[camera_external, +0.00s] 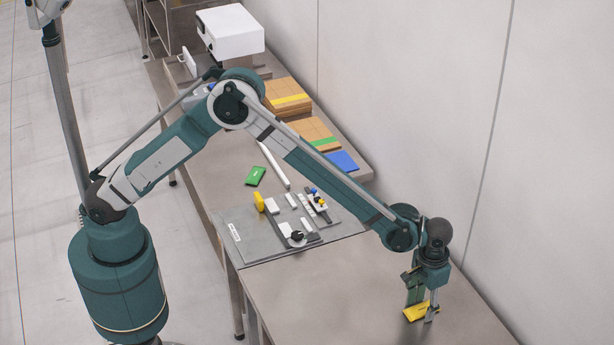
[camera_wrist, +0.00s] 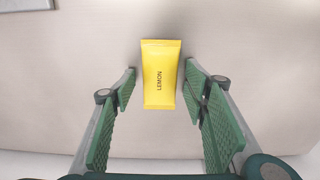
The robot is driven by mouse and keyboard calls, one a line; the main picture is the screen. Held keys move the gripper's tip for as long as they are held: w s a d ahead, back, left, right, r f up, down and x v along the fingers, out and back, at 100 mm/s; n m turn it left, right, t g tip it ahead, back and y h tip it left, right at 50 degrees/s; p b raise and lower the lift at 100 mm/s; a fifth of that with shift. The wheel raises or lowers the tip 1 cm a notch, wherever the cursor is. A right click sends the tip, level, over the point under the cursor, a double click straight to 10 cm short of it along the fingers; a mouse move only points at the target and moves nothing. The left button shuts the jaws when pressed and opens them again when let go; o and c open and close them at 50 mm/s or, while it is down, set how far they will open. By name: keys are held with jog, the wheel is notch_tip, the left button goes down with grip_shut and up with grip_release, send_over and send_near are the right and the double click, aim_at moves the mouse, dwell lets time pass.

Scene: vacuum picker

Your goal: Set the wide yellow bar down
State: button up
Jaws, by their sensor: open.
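The wide yellow bar (camera_wrist: 161,72) lies on the bare metal table, with dark lettering on its upper face. It also shows at the table's near right in the external view (camera_external: 415,312), partly covered by a finger. My gripper (camera_wrist: 160,92) is open, with its green padded fingers on either side of the bar. Gaps show between the bar and both fingers in the wrist view. In the external view my gripper (camera_external: 423,305) is low over the table at the bar.
A grey board (camera_external: 245,236) with small parts lies left of my gripper. A green piece (camera_external: 256,176), a blue block (camera_external: 343,161) and cardboard boxes (camera_external: 290,97) are farther back. A wall runs along the right. The table around the bar is clear.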

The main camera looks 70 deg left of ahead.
aim_at(421, 308)
jog(key=shift+r, duration=0.15)
notch_tip(421, 308, up, 12)
jog(key=p, duration=0.1)
dwell(0.6)
jog(key=shift+a, duration=0.1)
dwell(0.4)
jog(key=s+a+r+t, duration=0.1)
jog(key=s+a+r, duration=0.3)
jog(key=a+r, duration=0.55)
jog(key=s+a+r+t+h, duration=0.1)
jog(key=s+a+r, duration=0.4)
jog(key=a, duration=0.7)
jog(key=s+a+r+t, duration=0.1)
jog(key=s+a+r, duration=0.2)
jog(key=a+r, duration=0.65)
jog(key=s+a+t, duration=0.2)
jog(key=s+a, duration=1)
jog(key=a, duration=0.1)
jog(key=s+a+f+t, duration=0.1)
jog(key=s+a+f, duration=0.1)
jog(key=s+a, duration=0.3)
jog(key=s+a+f+t+y, duration=0.1)
jog(key=s+a, duration=0.3)
jog(key=s, duration=0.5)
jog(key=shift+s+a+f, duration=0.35)
jog(key=shift+a+f, duration=0.05)
jog(key=shift+f, duration=0.4)
